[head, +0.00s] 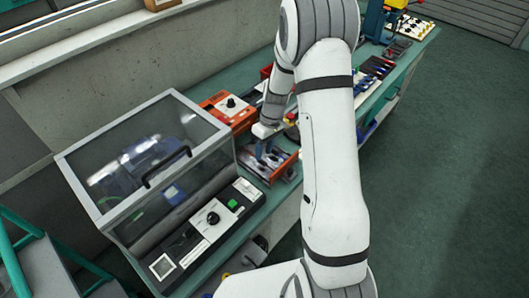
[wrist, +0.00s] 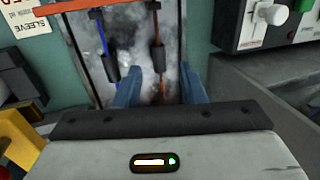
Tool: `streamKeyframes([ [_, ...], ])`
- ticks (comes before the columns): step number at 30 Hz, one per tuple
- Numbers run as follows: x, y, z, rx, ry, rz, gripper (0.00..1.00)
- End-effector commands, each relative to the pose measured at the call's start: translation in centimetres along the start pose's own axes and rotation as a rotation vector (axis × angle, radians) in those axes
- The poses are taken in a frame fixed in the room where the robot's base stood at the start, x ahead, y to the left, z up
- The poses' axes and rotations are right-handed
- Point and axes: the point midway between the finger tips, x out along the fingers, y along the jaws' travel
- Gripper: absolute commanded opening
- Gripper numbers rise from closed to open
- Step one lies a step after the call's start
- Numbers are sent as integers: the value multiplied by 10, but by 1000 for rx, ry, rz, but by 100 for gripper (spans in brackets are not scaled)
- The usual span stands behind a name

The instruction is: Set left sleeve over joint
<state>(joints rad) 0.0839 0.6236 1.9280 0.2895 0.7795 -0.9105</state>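In the wrist view a blue wire with a black sleeve (wrist: 111,66) hangs on the left. An orange wire with a second black sleeve (wrist: 158,60) is to its right. Both lie over a grey, mottled plate (wrist: 135,50) in a fixture. My gripper (wrist: 160,90) has its two blue fingers apart, with nothing seen held between them. The fingertips are nearer to me than the sleeves, and the right-hand wire runs down between them. In the head view my gripper (head: 264,147) is over an orange-edged tray (head: 282,169). The joints cannot be made out clearly.
A glass-lidded case (head: 150,160) and a control panel with a green button (head: 233,204) stand left of the tray. An orange box with a black knob (head: 230,105) is behind. A grey-white control unit (wrist: 265,20) is at the wrist view's upper right.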

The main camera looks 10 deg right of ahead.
Motion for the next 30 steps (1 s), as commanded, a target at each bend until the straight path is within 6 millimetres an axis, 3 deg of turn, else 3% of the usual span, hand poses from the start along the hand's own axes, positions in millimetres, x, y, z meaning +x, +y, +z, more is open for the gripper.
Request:
streamKeyframes([
  [6,24,2,2,5,0,-1,37],
  [16,28,3,2,7,2,0,37],
  [30,28,3,2,8,2,0,0],
])
